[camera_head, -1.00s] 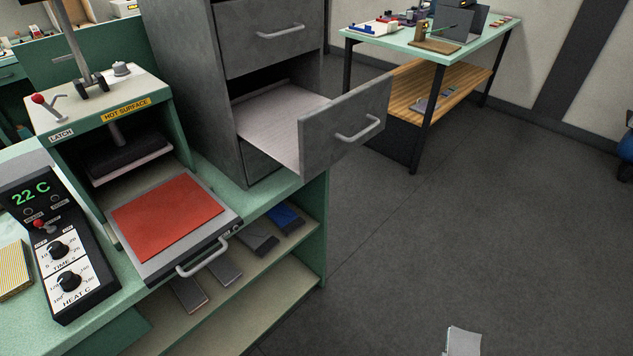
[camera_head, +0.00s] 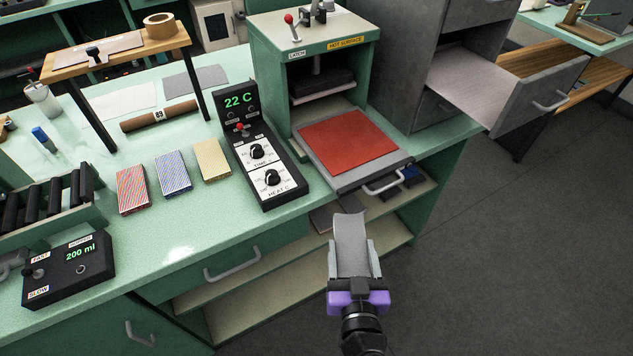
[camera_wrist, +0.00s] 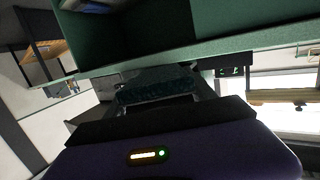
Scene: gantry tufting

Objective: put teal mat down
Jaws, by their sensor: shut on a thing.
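My gripper (camera_head: 354,262) is in the lower middle of the head view, in front of the bench's lower shelves. It is shut on a flat, slightly curved piece (camera_head: 349,232) that looks pale grey from above. In the wrist view, the piece between the fingers (camera_wrist: 157,100) shows a dark teal, textured surface (camera_wrist: 155,90), which fits the teal mat. The mat is held clear of the bench. No other teal mat is recognisable.
A red sheet (camera_head: 349,140) lies on the pulled-out press tray (camera_head: 350,181). A cabinet drawer (camera_head: 540,98) stands open at right. The control box (camera_head: 258,158) and striped blocks (camera_head: 172,172) occupy the bench (camera_head: 200,215). The bench front edge has clear room.

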